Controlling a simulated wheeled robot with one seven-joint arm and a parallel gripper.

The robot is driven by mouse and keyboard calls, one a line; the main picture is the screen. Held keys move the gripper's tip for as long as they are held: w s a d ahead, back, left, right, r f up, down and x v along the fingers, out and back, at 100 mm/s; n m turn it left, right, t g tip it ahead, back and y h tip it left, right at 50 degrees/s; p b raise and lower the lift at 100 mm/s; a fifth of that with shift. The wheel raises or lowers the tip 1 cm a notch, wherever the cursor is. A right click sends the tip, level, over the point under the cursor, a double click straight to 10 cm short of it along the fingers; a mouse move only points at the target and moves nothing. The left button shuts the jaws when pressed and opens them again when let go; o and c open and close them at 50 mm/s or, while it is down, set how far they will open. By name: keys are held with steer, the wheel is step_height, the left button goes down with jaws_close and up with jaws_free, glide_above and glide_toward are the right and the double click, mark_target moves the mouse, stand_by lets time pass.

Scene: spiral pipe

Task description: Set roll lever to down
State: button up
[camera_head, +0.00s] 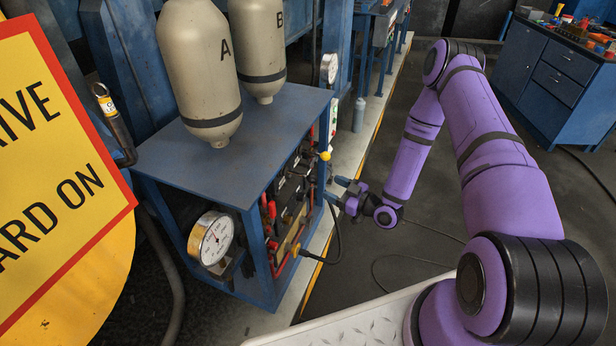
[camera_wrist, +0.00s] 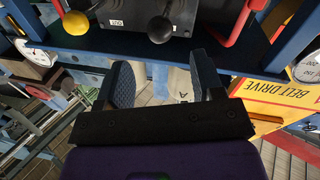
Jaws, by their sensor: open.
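The control panel (camera_head: 288,205) sits in the front of a blue cabinet in the head view. Several small levers show on it, but no roll label can be read, so I cannot tell which is the roll lever. In the wrist view a black-knobbed lever (camera_wrist: 161,28) and a yellow-knobbed lever (camera_wrist: 76,22) stick out from the dark panel (camera_wrist: 140,12) at the top. My gripper (camera_head: 347,196) is just right of the panel in the head view. In the wrist view my gripper (camera_wrist: 163,78) is open and empty, its padded fingers apart, below the black knob and not visibly touching it.
A red handle (camera_wrist: 237,22) stands right of the black knob. A blue frame bar (camera_wrist: 130,50) runs behind my fingers. The floor at right is mostly open.

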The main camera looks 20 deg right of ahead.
steer(key=x, duration=1)
steer(key=shift+w, duration=0.1)
